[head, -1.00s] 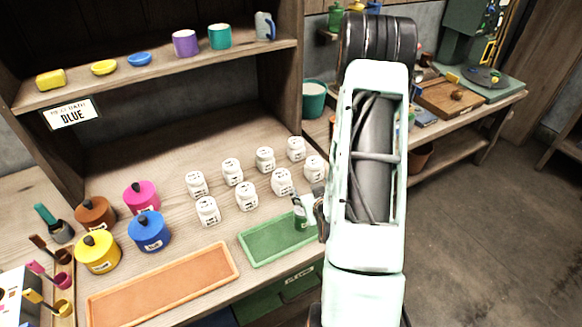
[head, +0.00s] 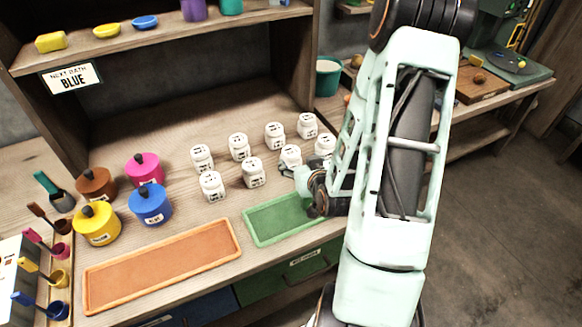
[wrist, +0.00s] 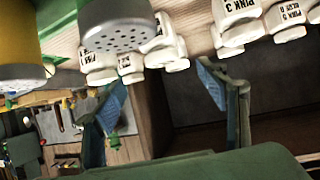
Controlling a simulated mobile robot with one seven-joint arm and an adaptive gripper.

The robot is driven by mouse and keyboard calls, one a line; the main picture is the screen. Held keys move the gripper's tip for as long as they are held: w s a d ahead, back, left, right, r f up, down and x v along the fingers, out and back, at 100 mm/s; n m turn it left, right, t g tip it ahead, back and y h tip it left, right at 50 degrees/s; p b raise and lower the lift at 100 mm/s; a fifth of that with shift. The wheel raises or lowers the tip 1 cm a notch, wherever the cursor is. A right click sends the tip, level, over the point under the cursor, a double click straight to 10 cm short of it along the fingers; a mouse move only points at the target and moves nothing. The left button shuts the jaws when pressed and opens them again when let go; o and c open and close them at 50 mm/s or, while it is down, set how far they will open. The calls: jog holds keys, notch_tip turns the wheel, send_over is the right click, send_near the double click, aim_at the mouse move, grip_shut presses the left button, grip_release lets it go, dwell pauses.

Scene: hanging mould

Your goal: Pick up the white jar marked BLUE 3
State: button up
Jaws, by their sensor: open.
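Several small white jars with dark print stand in two rows on the bench in the head view, among them a front-row jar (head: 253,173) and a back-row jar (head: 275,135). Their print is too small to read there, so I cannot tell which is BLUE 3. In the wrist view one jar (wrist: 237,22) reads PINK 3 and another jar (wrist: 287,18) shows PINK and BLUE lines. My gripper (head: 296,174) is by the right end of the front row, partly covering jars there. In the wrist view my gripper (wrist: 160,88) has its fingers apart with nothing between them.
A green tray (head: 262,232) and an orange tray (head: 165,268) lie in front of the jars. Lidded coloured pots, including a blue pot (head: 150,205), stand at left. A shelf (head: 165,42) crosses above. Large perforated grey ends (wrist: 118,38) fill the wrist view's upper left.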

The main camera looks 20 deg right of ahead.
aim_at(294, 158)
jog(key=b, duration=0.1)
jog(key=f+b, duration=0.1)
jog(key=shift+w+b, duration=0.2)
jog(key=shift+b, duration=0.15)
jog(key=x, duration=0.2)
jog(key=shift+w, duration=0.35)
jog(key=shift+p+x, duration=0.6)
jog(key=shift+x, duration=2)
jog(key=shift+s+a+f, duration=0.1)
jog(key=shift+f, duration=0.1)
jog(key=c, duration=1.4)
jog(key=shift+r, duration=0.15)
